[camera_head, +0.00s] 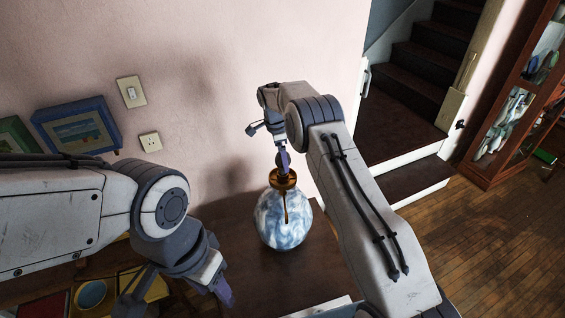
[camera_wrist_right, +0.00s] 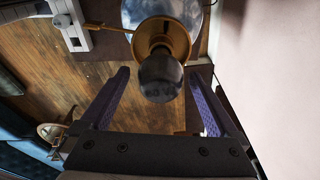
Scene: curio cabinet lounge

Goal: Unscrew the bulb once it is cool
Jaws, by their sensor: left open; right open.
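A table lamp (camera_head: 283,222) with a round blue-and-white marbled body and a brass top stands upright on the wooden table. In the right wrist view, its dark, unlit-looking bulb (camera_wrist_right: 160,77) sits in the brass socket (camera_wrist_right: 160,38). My right gripper (camera_wrist_right: 158,82) is open, with one purple finger on each side of the bulb and visible gaps between. In the head view, the right gripper (camera_head: 283,160) is over the lamp top and hides the bulb. My left gripper (camera_head: 178,300) is open and empty at the lower left, apart from the lamp.
A blue bowl (camera_head: 91,294) and a yellow item (camera_head: 143,283) lie on the table at lower left. Stairs (camera_head: 427,75) and a glass cabinet (camera_head: 510,105) are to the right.

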